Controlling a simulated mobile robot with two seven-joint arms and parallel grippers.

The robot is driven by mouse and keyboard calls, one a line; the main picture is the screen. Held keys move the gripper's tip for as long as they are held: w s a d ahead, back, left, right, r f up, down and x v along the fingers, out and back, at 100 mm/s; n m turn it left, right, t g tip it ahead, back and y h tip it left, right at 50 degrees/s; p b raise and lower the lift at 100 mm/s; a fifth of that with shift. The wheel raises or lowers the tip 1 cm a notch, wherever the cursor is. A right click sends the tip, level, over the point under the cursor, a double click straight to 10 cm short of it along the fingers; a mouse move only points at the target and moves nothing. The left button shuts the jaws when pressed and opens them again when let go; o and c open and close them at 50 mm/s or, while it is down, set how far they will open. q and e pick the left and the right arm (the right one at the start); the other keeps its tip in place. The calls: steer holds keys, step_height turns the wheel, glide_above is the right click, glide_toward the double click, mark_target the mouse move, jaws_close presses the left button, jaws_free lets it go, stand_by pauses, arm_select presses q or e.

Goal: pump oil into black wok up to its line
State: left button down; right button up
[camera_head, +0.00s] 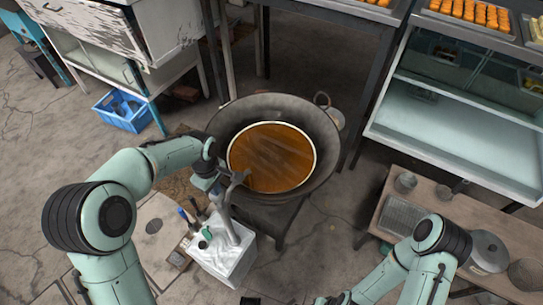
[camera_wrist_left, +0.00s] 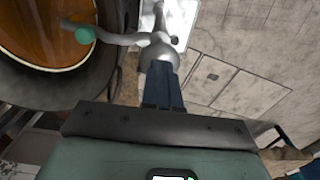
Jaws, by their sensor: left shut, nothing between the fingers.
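The black wok (camera_head: 318,135) stands on a dark stand, with brown-orange oil (camera_head: 270,158) in it. A pale ring line (camera_head: 315,152) borders the oil, which reaches it around the visible edge. A grey metal pump (camera_head: 226,222) rises from a white container (camera_head: 238,262), its curved spout over the wok's near-left rim. My left gripper (camera_head: 217,186) is at the pump's top. In the left wrist view its dark blue fingers (camera_wrist_left: 161,72) are together against the pump head (camera_wrist_left: 158,48), with nothing between them. My right gripper (camera_head: 335,299) is partly cut off at the bottom edge.
A wooden bench (camera_head: 500,225) with pots and a grater-like tray is at the right. A blue crate (camera_head: 124,111) sits on the floor at the left. Metal tables stand behind the wok.

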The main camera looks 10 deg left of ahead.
arm_select(q)
steer(key=shift+f+b, duration=1.55)
steer(key=shift+f, duration=0.95)
steer(key=shift+r+p, duration=1.6)
steer(key=shift+r, duration=0.6)
steer(key=shift+r+p, duration=1.55)
steer(key=shift+r, duration=0.85)
arm_select(e)
steer(key=r, duration=0.1)
steer(key=w+r, duration=0.1)
steer(key=r, duration=0.1)
steer(key=shift+w+r, duration=0.1)
steer(key=shift+w, duration=0.15)
